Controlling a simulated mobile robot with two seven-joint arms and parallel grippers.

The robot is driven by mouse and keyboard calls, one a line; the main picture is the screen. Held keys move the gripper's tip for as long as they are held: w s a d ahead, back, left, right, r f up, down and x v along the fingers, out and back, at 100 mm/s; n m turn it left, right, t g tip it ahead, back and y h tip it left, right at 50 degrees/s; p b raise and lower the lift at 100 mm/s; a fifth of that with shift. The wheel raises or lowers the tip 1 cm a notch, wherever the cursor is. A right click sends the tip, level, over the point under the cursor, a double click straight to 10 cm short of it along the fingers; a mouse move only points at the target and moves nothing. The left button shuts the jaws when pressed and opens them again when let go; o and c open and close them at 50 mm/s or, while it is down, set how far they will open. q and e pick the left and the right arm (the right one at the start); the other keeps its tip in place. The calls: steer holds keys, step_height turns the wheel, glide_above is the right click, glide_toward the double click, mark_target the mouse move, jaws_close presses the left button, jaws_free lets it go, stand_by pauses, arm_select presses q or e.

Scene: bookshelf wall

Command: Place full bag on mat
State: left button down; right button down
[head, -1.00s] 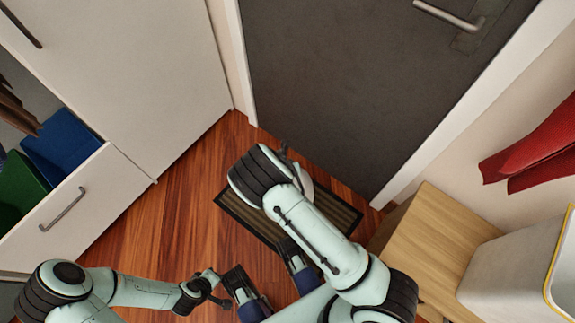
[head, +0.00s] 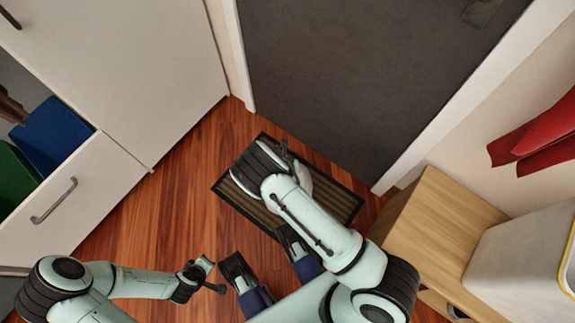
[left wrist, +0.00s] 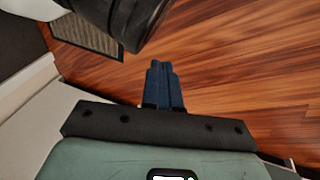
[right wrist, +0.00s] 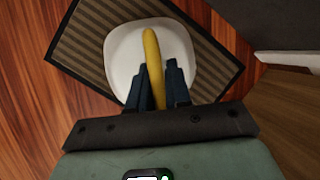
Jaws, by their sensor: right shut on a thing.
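The full bag shows in the right wrist view as a white, rounded shape (right wrist: 120,62) with a yellow strap-like handle (right wrist: 153,58). My right gripper (right wrist: 158,80) is shut on that handle. The bag overlaps the dark striped mat (right wrist: 80,45); whether it touches it I cannot tell. In the head view the mat (head: 338,203) lies on the floor before the door, partly under my right arm. Only a pale sliver of the bag (head: 304,180) shows there; my right fingers are hidden. My left gripper (left wrist: 163,72) is shut and empty, low at the left.
A grey door (head: 340,80) stands behind the mat. A white cabinet (head: 130,80) with an open drawer (head: 60,205) is at the left. A wooden unit (head: 425,225) with a pale bin (head: 520,250) is at the right. The wooden floor (head: 170,215) left of the mat is clear.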

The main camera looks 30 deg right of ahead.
steer(key=shift+w+r, duration=0.1)
steer(key=shift+w, duration=0.05)
steer(key=c, duration=1.1)
jaws_free()
arm_select(q)
steer(key=shift+s, duration=0.15)
arm_select(e)
steer(key=shift+o, duration=0.2)
steer(key=shift+s+a+r, duration=0.1)
steer(key=shift+s+r, duration=0.1)
steer(key=shift+r, duration=0.1)
steer(key=p+v, duration=0.1)
steer(key=v, duration=0.2)
steer(key=shift+r, duration=0.1)
arm_select(q)
steer(key=s+d+r+g+p, duration=0.1)
steer(key=s+d+r+p, duration=0.2)
steer(key=s+r, duration=0.1)
steer(key=shift+r+h, duration=0.4)
steer(key=shift+r, duration=0.2)
arm_select(e)
steer(key=v, duration=0.8)
steer(key=shift+s, duration=0.1)
